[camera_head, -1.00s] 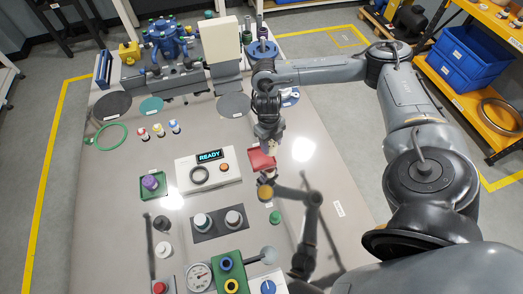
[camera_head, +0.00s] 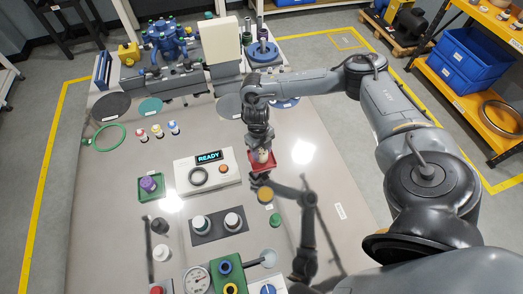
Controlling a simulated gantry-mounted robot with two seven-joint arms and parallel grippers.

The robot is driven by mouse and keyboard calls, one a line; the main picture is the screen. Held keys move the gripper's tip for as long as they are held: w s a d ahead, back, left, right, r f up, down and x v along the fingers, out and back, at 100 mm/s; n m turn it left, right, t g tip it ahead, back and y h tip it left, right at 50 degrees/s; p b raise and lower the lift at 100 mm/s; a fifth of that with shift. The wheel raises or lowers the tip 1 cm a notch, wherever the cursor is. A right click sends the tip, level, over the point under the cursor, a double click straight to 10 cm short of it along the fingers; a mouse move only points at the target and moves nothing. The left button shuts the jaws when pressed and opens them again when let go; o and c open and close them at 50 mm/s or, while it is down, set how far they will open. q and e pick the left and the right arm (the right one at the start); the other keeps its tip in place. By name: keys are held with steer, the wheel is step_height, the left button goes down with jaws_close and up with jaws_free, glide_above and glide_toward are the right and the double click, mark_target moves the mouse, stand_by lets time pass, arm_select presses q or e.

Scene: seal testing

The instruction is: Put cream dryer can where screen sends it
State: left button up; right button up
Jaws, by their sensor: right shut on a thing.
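My right gripper (camera_head: 262,151) is shut on a small cream can (camera_head: 263,157), just above or in the small red tray (camera_head: 270,167). I cannot tell whether the can touches the tray, because the gripper and can cover much of it. The white tester box (camera_head: 229,183) stands left of the red tray. It has a dark ring (camera_head: 198,176) on top and an orange button. Its screen (camera_head: 208,157) reads READY. A green tray (camera_head: 143,194) with a purple piece (camera_head: 149,184) is further left. My left gripper is not in view.
A dark mat (camera_head: 201,238) with two light-topped pieces lies in front of the tester. A pressure gauge (camera_head: 196,280) is at the front. Several small bottles (camera_head: 157,131) stand at back left. The table right of the red tray is clear.

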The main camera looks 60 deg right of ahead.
steer(key=shift+f, duration=0.15)
steer(key=o, duration=1.1)
